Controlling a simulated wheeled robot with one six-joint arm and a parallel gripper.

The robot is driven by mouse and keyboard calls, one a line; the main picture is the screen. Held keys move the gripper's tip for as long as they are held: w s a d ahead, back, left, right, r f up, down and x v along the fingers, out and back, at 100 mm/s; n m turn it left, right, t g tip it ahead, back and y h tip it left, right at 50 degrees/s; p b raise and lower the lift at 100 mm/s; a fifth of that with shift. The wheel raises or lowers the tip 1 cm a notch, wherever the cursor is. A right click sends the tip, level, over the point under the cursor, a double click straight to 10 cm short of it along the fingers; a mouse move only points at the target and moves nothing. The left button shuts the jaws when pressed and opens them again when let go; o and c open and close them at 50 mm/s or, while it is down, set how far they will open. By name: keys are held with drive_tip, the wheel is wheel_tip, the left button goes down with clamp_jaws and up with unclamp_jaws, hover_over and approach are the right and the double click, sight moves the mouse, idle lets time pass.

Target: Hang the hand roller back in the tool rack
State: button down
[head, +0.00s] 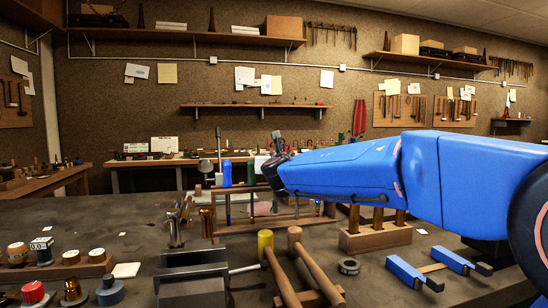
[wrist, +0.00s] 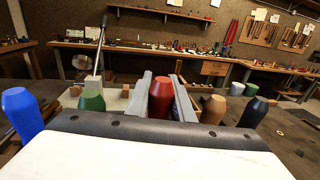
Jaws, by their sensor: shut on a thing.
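My gripper (head: 272,170) is above the wooden tool rack (head: 290,222) on the bench. In the wrist view its two grey fingers (wrist: 160,97) are shut on a red handle (wrist: 160,94), apparently that of the hand roller. The handle stands upright between them; its lower end is hidden behind my gripper's body. In the head view, blue (head: 227,174) and green (head: 251,172) handles stand at the rack. I cannot tell whether the roller touches the rack.
A vise (head: 193,275) stands in front of the rack. A yellow-headed mallet (head: 266,245) and a wooden mallet (head: 310,262) lie right of it. A wooden block (head: 375,238) holds brass-coloured tools further right. A dark ring (head: 349,266) lies nearby. Some bare bench shows at left.

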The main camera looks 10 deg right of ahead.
drive_tip(key=shift+f, duration=0.9)
drive_tip(key=c, duration=1.5)
unclamp_jaws()
drive_tip(key=shift+o, duration=0.2)
drive_tip(key=shift+f, duration=0.1)
drive_tip(key=shift+s, duration=0.1)
drive_tip(key=s+a, duration=0.2)
drive_tip(key=s, duration=1.5)
drive_tip(key=shift+a, duration=0.4)
drive_tip(key=shift+w, duration=0.1)
drive_tip(key=w+d, duration=0.2)
drive_tip(key=w, duration=1.5)
drive_tip(key=shift+d, duration=0.35)
drive_tip(key=shift+s, duration=0.2)
